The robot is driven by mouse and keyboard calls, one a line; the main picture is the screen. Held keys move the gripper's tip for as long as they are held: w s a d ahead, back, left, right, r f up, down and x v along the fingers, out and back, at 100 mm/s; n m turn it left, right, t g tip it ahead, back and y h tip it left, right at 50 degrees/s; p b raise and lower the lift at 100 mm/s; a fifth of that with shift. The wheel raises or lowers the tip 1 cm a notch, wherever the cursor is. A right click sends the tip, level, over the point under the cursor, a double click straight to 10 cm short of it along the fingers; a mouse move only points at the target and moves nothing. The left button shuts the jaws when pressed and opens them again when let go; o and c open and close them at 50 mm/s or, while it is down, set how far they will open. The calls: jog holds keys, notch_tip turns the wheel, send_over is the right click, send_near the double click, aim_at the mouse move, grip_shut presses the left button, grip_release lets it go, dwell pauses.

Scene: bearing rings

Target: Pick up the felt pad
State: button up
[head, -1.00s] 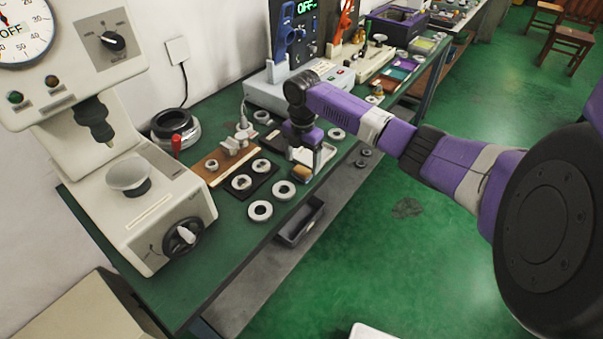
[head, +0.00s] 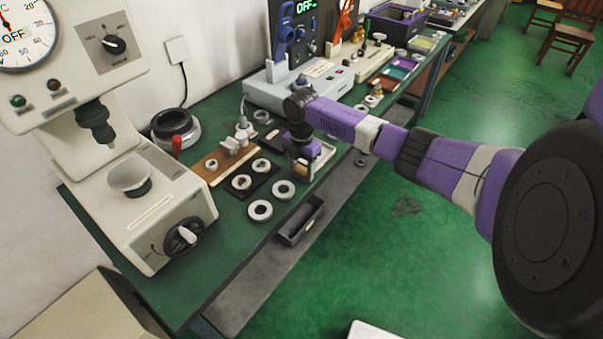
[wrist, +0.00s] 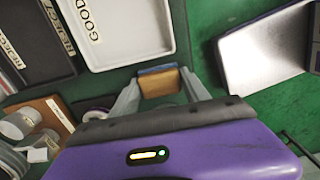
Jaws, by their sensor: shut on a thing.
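The felt pad (wrist: 159,82) is a small tan block with a blue top edge, seen in the wrist view between my two grey fingers. My gripper (wrist: 158,90) is shut on it, one finger on each side. In the head view my gripper (head: 301,172) is at the front edge of the green bench, and its fingers and wrist hide most of the pad. I cannot tell whether the pad still touches the bench.
A white tray marked GOOD (wrist: 126,60) and a dark REJECT tray (wrist: 28,75) lie close by. Loose rings (head: 260,210) lie left of my gripper. A press (head: 150,215) stands farther left. A grey bin (head: 302,222) sits below the bench edge.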

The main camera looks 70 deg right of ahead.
aim_at(302, 169)
jog(key=shift+r, duration=0.1)
notch_tip(302, 169, up, 20)
jog(key=b, duration=0.2)
dwell(0.3)
